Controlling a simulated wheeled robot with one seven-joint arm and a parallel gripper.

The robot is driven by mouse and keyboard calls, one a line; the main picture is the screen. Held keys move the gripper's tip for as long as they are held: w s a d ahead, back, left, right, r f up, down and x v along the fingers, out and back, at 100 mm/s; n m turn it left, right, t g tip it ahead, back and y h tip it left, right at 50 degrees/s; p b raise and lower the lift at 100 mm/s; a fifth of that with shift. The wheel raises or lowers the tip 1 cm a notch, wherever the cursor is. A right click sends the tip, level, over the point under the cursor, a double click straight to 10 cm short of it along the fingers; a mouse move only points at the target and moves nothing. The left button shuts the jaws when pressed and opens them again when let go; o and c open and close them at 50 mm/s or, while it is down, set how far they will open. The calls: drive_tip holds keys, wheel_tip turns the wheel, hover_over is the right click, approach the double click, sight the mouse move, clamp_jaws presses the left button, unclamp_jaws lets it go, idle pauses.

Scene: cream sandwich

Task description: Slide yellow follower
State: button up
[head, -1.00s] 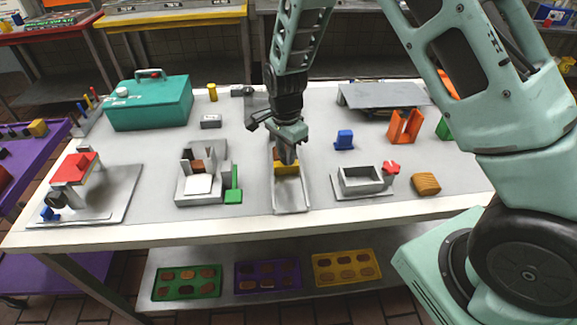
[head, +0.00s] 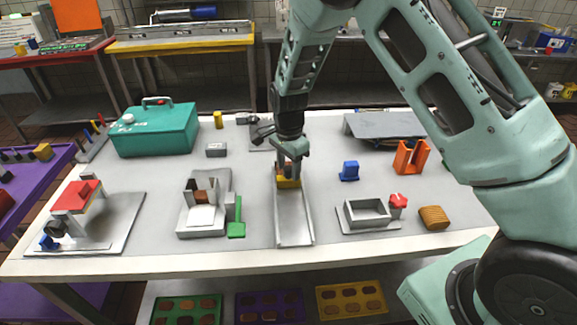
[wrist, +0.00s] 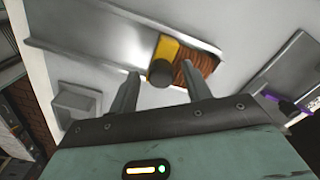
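The yellow follower (head: 288,183) sits in a long grey channel (head: 294,228) at mid-table, toward its far end. In the wrist view the yellow follower (wrist: 167,46) has a dark round knob (wrist: 160,73), and a row of brown pieces (wrist: 196,67) lies against its far side in the channel. My gripper (head: 289,162) is above the follower. In the wrist view its two fingers are apart, one on each side of the knob, with gaps visible. Whether a finger touches the follower is unclear.
A grey fixture with a green block (head: 236,229) stands left of the channel. A grey open box (head: 367,213) with a red knob (head: 398,200) stands right. The channel's near stretch is empty.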

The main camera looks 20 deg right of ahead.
sight(289, 168)
wheel_tip(289, 168, up, 17)
drive_tip(key=b, duration=0.2)
drive_tip(key=shift+r, duration=0.2)
idle(0.6)
drive_tip(key=s+a+n+y, duration=0.1)
drive_tip(key=s+a+n, duration=0.45)
drive_tip(key=s, duration=0.35)
drive_tip(key=s+a+n, duration=0.5)
drive_tip(key=s+n, duration=0.1)
drive_tip(key=s, duration=0.3)
drive_tip(key=s+f+n, duration=0.2)
drive_tip(key=s+n, duration=0.9)
drive_tip(key=s, duration=0.4)
drive_tip(key=shift+s+a+f, duration=0.15)
drive_tip(key=shift+s+f, duration=0.05)
drive_tip(key=shift+s, duration=0.15)
